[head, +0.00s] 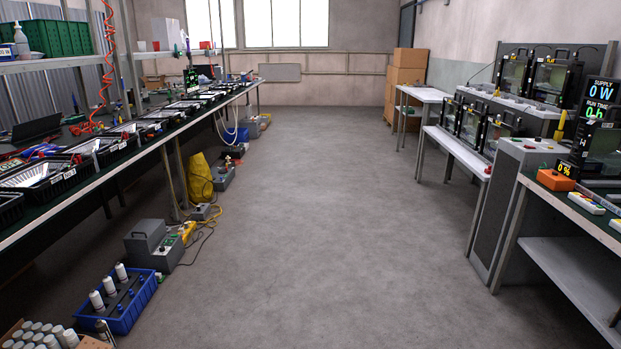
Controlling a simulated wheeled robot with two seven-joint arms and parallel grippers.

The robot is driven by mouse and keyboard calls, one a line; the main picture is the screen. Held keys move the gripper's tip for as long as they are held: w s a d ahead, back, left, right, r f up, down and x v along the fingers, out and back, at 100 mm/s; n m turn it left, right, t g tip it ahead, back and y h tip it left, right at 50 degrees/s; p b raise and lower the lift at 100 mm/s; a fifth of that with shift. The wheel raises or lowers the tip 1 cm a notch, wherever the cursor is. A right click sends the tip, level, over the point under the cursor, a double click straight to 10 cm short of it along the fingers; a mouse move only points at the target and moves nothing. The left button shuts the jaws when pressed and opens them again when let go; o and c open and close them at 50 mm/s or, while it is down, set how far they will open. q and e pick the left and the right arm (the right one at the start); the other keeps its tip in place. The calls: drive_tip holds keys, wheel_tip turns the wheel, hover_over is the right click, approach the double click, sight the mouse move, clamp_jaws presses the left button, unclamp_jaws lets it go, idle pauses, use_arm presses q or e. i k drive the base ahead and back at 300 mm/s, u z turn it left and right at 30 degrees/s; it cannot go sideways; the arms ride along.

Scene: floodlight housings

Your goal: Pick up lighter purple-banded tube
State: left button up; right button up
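No purple band can be made out on any tube in the head view. Several white tubes with dark parts stand upright in a blue crate (122,322) on the floor at the lower left. A cardboard box (92,343) at the bottom left corner holds several pale round-topped cylinders (40,336), partly cut off by the picture edge. These are small, and any band on them is too small or hidden to tell. Neither of my grippers is in view.
A long workbench (100,182) with black trays runs along the left. Grey boxes (150,246), cables and a yellow bag (200,178) lie on the floor beside it. Benches with test units (560,80) line the right. The middle floor (320,220) is clear.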

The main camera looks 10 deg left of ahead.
sight(96, 300)
drive_tip(key=u, duration=0.25)
drive_tip(key=i, duration=2.25)
drive_tip(key=u, duration=1.25)
drive_tip(key=i, duration=1.55)
drive_tip(key=u, duration=2.05)
drive_tip(key=i, duration=0.8)
drive_tip(key=u, duration=0.55)
